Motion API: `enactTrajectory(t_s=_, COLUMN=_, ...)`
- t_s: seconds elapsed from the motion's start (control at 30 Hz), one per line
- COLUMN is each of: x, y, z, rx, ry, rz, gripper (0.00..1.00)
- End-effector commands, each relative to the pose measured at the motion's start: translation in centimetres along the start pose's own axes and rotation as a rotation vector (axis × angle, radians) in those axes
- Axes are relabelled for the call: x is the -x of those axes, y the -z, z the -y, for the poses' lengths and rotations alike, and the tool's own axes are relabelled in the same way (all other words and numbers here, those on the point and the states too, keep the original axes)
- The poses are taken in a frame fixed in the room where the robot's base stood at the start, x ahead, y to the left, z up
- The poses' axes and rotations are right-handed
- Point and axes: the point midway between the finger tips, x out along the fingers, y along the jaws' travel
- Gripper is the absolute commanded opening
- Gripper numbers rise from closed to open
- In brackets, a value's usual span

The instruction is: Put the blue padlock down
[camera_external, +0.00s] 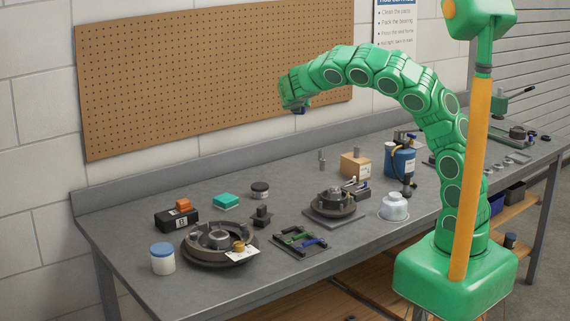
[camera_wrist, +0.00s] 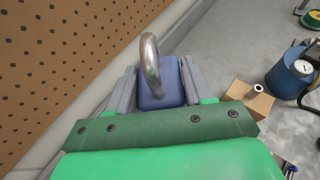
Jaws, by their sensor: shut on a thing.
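The blue padlock (camera_wrist: 160,84) shows in the wrist view, with its blue body between my gripper's two grey fingers and its silver shackle curving up toward the camera. My gripper (camera_wrist: 160,88) is shut on it. In the external view my gripper (camera_external: 298,104) is raised well above the back of the grey workbench (camera_external: 130,223), in front of the pegboard. There only a small dark blue bit of the padlock (camera_external: 300,111) shows below the gripper; the rest is hidden.
A cardboard box (camera_external: 355,165) and a blue tank (camera_external: 399,163) stand at the bench's back right. A brake drum (camera_external: 190,256), a white jar with blue lid (camera_external: 162,262), a teal box (camera_external: 226,201) and a black case (camera_external: 176,219) stand left.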

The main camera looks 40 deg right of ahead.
Motion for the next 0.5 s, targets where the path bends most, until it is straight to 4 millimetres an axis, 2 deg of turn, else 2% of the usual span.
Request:
enactTrajectory(t_s=0.03, x=-1.3, y=-0.4, z=1.7, rx=-0.020, ry=0.051, rz=-0.002, gripper=0.03)
enactTrajectory(t_s=0.2, x=-4.7, y=-1.4, z=7.5, rx=-0.090, ry=0.219, rz=-0.003, gripper=0.03)
enactTrajectory(t_s=0.4, x=-7.5, y=-2.4, z=14.5, rx=-0.169, ry=0.414, rz=-0.001, gripper=0.03)
enactTrajectory(t_s=0.5, x=-8.4, y=-2.6, z=17.2, rx=-0.201, ry=0.487, rz=-0.002, gripper=0.03)
